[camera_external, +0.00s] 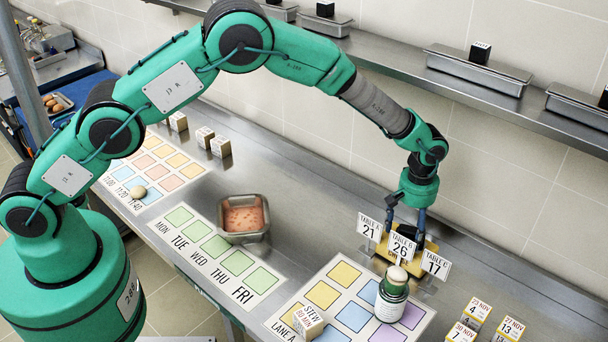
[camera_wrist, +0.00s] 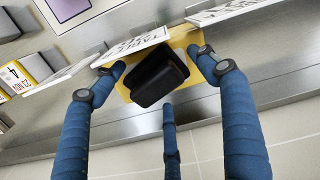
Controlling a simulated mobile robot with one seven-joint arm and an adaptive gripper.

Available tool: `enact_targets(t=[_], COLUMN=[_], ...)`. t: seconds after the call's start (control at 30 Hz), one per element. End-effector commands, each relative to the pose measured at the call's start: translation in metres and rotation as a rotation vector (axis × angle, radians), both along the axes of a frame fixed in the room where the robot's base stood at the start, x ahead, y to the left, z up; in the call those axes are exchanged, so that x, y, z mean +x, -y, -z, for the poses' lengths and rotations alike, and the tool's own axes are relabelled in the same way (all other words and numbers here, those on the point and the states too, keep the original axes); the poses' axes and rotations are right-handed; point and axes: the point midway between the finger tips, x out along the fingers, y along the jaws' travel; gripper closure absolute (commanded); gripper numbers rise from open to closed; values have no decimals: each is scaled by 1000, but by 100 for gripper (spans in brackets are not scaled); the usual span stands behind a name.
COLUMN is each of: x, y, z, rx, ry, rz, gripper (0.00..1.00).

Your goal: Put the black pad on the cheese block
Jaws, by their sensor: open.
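A black block with rounded edges (camera_wrist: 158,80), which looks like the black pad, sits over a flat yellow piece (camera_wrist: 203,88) in the wrist view. My gripper (camera_wrist: 162,76) has its blue fingers spread around the black block, with gaps visible at its sides. In the external view my gripper (camera_external: 405,222) points down behind the table signs, low over the yellow piece (camera_external: 430,246). The signs and fingers largely hide the black block there. I cannot tell whether the yellow piece is the cheese block; no other cheese block is clearly seen.
Table signs (camera_external: 403,248) stand close in front of my fingers. A green jar (camera_external: 391,304) with a pale ball on top stands on the coloured card. A metal tray (camera_external: 242,237) sits mid-counter; date blocks (camera_external: 477,310) stand at right. The wall shelf (camera_external: 400,55) runs behind.

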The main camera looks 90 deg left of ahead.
Motion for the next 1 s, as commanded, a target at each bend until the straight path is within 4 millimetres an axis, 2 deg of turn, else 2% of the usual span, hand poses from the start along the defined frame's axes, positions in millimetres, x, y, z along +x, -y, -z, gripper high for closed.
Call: enact_targets(t=[0.4,1.0], x=[1,0], y=[0,0], z=[-38,-41], rx=[1,0], ry=[1,0], rz=[0,0], gripper=[26,26])
